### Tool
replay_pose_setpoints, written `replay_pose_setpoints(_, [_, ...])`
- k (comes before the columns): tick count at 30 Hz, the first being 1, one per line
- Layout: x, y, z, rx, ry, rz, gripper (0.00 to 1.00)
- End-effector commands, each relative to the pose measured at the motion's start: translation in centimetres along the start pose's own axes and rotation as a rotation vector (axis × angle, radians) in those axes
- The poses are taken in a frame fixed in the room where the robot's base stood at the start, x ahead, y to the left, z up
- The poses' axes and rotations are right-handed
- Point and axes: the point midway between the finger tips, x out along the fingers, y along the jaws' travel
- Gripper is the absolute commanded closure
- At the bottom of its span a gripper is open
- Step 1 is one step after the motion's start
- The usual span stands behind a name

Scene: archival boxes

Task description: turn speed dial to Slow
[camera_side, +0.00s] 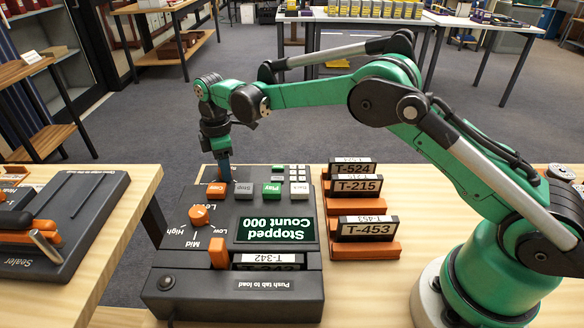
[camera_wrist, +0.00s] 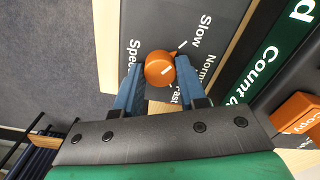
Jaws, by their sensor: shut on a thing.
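The speed dial (camera_wrist: 157,66) is an orange round knob on a dark panel, with Slow, Normal and Fast printed to its right in the wrist view. In the side view my gripper (camera_side: 225,176) points down at the back left of the control panel (camera_side: 170,256). I cannot make out the speed dial in that view.
An orange Copy button (camera_side: 215,188) sits close to the fingertips in the side view. Another orange dial (camera_side: 199,215) with Low, Mid and High labels stands nearer the camera. The display (camera_side: 277,229) reads Stopped, Count 000. Cartridges (camera_side: 366,229) stand to the right.

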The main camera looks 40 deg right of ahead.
Motion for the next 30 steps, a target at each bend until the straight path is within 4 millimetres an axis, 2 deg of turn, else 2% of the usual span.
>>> replay_pose_setpoints(9, [-0.1, 0.0, -0.1, -0.001, 0.002, 0.001, 1.0])
replay_pose_setpoints(10, [-0.1, 0.0, -0.1, -0.001, 0.002, 0.001, 0.58])
replay_pose_setpoints(12, [-0.1, 0.0, -0.1, -0.001, 0.001, 0.001, 0.39])
replay_pose_setpoints(13, [-0.1, 0.0, 0.0, -0.001, 0.001, 0.001, 0.32])
replay_pose_setpoints(23, [-0.3, 0.0, 0.0, 0.0, 0.0, 0.0, 0.32])
replay_pose_setpoints(30, [-3.7, 0.0, 0.0, 0.0, 0.001, 0.0, 0.32])
